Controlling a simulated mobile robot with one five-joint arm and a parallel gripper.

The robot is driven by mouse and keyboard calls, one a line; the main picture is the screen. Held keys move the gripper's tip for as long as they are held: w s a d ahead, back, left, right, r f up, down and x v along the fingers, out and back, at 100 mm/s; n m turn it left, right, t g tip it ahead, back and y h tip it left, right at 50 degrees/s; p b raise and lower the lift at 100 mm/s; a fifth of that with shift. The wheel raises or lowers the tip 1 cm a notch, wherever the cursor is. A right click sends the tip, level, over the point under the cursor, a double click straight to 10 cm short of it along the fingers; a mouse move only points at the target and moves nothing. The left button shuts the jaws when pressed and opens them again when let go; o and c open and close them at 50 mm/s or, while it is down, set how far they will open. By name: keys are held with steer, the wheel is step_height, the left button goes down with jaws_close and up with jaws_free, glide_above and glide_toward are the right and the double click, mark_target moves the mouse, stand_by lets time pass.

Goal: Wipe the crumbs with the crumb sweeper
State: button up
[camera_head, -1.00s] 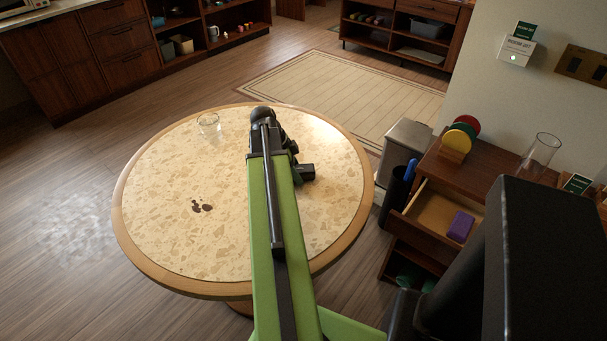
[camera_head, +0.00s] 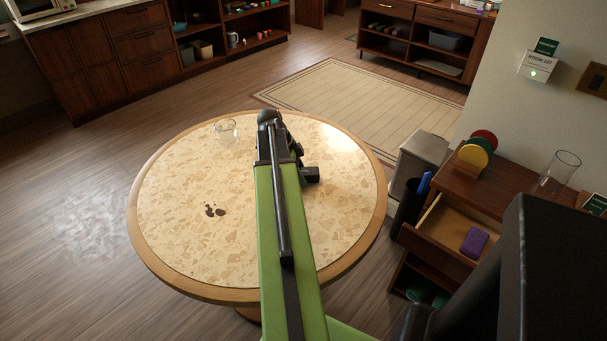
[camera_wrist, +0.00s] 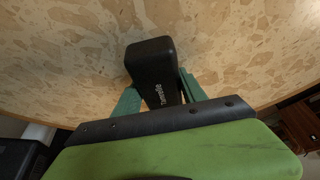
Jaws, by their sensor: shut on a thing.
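The crumb sweeper (camera_wrist: 150,62), a black block-like body with white lettering, shows in the wrist view between the two green fingers of my gripper (camera_wrist: 158,94). My gripper is shut on it, above the speckled table top. In the head view my arm reaches over the round table (camera_head: 160,272), and its links mostly hide the gripper and sweeper. A small cluster of dark brown spots (camera_head: 214,210), seemingly the crumbs, lies on the table left of my arm. The wrist view shows no spots. I cannot tell whether the sweeper touches the table.
A clear glass (camera_head: 225,131) stands at the table's far left. Right of the table are a grey bin (camera_head: 422,160), a black holder (camera_head: 407,212) and a wooden cabinet (camera_head: 512,192) whose open drawer holds a purple block (camera_head: 474,242). The table's left half is mostly clear.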

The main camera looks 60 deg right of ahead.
steer(key=shift+r+p, duration=2.7)
steer(key=shift+r, duration=0.2)
step_height(320, 180, up, 3)
steer(key=p, duration=0.3)
steer(key=shift+r, duration=0.15)
steer(key=shift+s, duration=0.1)
